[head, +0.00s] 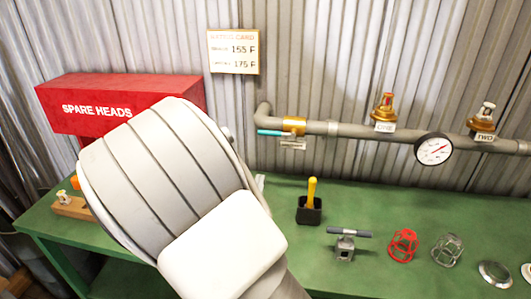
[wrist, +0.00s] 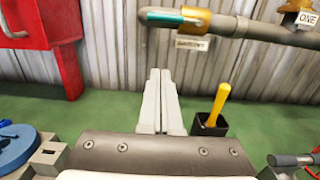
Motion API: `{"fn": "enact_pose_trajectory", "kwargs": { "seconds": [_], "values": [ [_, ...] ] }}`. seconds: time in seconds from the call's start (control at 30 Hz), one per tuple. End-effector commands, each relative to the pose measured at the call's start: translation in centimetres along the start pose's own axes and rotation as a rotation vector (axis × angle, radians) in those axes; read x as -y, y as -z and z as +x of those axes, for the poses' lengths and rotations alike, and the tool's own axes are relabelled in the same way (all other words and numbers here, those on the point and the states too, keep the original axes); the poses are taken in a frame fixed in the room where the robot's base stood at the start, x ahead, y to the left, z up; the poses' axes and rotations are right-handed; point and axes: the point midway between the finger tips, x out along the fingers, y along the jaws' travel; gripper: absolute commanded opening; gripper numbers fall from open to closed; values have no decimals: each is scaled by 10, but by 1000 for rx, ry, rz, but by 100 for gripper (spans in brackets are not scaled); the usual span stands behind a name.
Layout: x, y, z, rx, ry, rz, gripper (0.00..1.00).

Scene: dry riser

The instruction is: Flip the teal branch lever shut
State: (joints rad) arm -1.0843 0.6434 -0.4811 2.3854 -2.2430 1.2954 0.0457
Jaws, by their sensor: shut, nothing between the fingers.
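The teal branch lever (head: 270,132) lies along the grey pipe at its left end, beside a brass valve body (head: 294,126). In the wrist view the teal lever (wrist: 174,16) is near the top, level and in line with the pipe, with the brass valve body (wrist: 196,20) at its right. A small tag hangs under the valve. My gripper (wrist: 157,74) is shut and empty, with its fingertips below the lever and apart from it. In the head view my own arm hides the gripper.
A black cup with a yellow-handled tool (head: 309,209) stands on the green bench (head: 360,190), right of my fingers. A red SPARE HEADS box (head: 110,105) is at the left. A gauge (head: 433,149) and two brass sprinkler heads sit along the pipe.

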Motion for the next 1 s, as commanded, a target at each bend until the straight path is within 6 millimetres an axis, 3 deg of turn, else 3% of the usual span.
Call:
{"fn": "enact_pose_trajectory", "kwargs": {
  "seconds": [0.17, 0.57, 0.7, 1.0],
  "values": [
    [1, 0, 20, 2, 4, 0, 0],
    [2, 1, 103, 2, 3, -1, 0],
    [0, -25, 105, 3, 1, 4, 0],
    [0, -40, 108, 1, 1, 0, 0]
  ]
}}
